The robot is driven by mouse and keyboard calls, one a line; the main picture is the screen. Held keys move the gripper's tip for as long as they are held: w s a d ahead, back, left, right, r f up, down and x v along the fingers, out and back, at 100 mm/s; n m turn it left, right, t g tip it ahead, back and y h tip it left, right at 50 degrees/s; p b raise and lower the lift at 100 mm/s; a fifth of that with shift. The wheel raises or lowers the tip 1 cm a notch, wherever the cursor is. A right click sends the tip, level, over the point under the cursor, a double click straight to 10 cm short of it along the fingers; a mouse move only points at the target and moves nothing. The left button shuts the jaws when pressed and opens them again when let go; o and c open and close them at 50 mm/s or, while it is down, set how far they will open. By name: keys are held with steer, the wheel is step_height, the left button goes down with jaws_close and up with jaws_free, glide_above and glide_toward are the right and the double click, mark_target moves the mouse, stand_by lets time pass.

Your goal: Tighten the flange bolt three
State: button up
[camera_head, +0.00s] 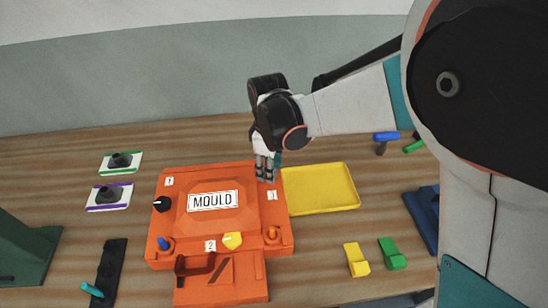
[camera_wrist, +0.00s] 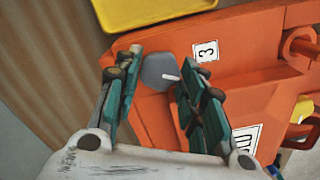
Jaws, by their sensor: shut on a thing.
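The orange mould (camera_head: 182,216) lies on the wooden table, with a "MOULD" plate on its raised middle. My gripper (camera_head: 265,172) points down at its far right corner. In the wrist view, flange bolt three is a grey round knob (camera_wrist: 156,68) with a white pointer mark, beside the label "3" (camera_wrist: 206,51). My gripper (camera_wrist: 158,78) has one finger on either side of the knob and is shut on it. In the head view my fingers hide this knob. A black knob (camera_head: 162,204) and a yellow knob (camera_head: 232,240) sit elsewhere on the mould.
A yellow tray (camera_head: 320,189) lies empty right of the mould. A blue-handled piece (camera_head: 164,243) and an orange-red knob (camera_head: 272,234) are on the mould's near side. Yellow (camera_head: 356,260) and green (camera_head: 392,254) blocks lie to the right. A black strip (camera_head: 110,270) lies left.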

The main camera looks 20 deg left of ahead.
steer(key=o, duration=1)
steer(key=shift+o, duration=0.2)
steer(key=shift+r, duration=4.05)
